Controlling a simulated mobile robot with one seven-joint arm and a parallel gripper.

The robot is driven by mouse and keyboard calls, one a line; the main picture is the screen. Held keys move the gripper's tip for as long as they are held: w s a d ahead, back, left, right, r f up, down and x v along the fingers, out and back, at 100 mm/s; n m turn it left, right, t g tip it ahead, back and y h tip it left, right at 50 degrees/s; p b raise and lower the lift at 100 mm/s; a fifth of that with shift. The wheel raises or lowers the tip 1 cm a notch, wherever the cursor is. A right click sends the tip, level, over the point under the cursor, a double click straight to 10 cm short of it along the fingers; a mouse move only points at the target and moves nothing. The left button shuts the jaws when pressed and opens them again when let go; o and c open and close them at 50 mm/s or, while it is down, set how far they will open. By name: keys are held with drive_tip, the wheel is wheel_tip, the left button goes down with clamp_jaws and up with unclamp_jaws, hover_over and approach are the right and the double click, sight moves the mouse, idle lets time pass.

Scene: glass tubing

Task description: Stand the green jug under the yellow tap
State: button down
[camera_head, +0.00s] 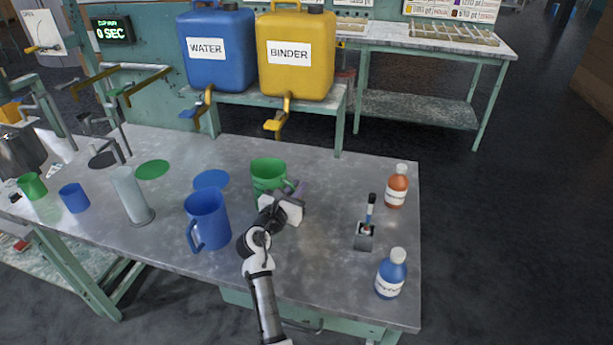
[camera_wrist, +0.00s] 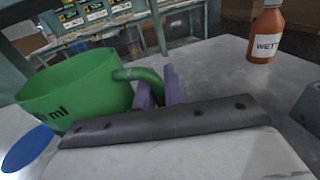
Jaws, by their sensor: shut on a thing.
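The green jug (camera_head: 268,169) is upright at the middle of the grey table, in front of the yellow binder container. In the wrist view the green jug (camera_wrist: 75,92) fills the left side, with its handle toward my gripper. My gripper (camera_head: 291,188) is at the jug's right side. Its purple fingers (camera_wrist: 160,88) are closed on the handle. The jug's base is hidden, so I cannot tell whether it touches the table. The yellow tap (camera_head: 277,121) hangs below the yellow binder container (camera_head: 313,78), just behind the jug and beyond the table's back edge.
A blue tap (camera_head: 193,111) hangs under the blue water container (camera_head: 216,72). A blue jug (camera_head: 207,220) stands left of my arm. A blue disc (camera_head: 211,179) and a green disc (camera_head: 152,169) lie on the table. Orange (camera_head: 396,188) and blue (camera_head: 391,275) bottles stand right.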

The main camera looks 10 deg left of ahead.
drive_tip(key=x, duration=0.2)
drive_tip(key=p+x, duration=0.1)
drive_tip(key=x, duration=0.1)
drive_tip(key=f+x, duration=0.1)
drive_tip(key=x, duration=0.1)
drive_tip(key=shift+w, duration=0.1)
drive_tip(key=shift+f, duration=0.2)
drive_tip(key=c, duration=1.5)
unclamp_jaws()
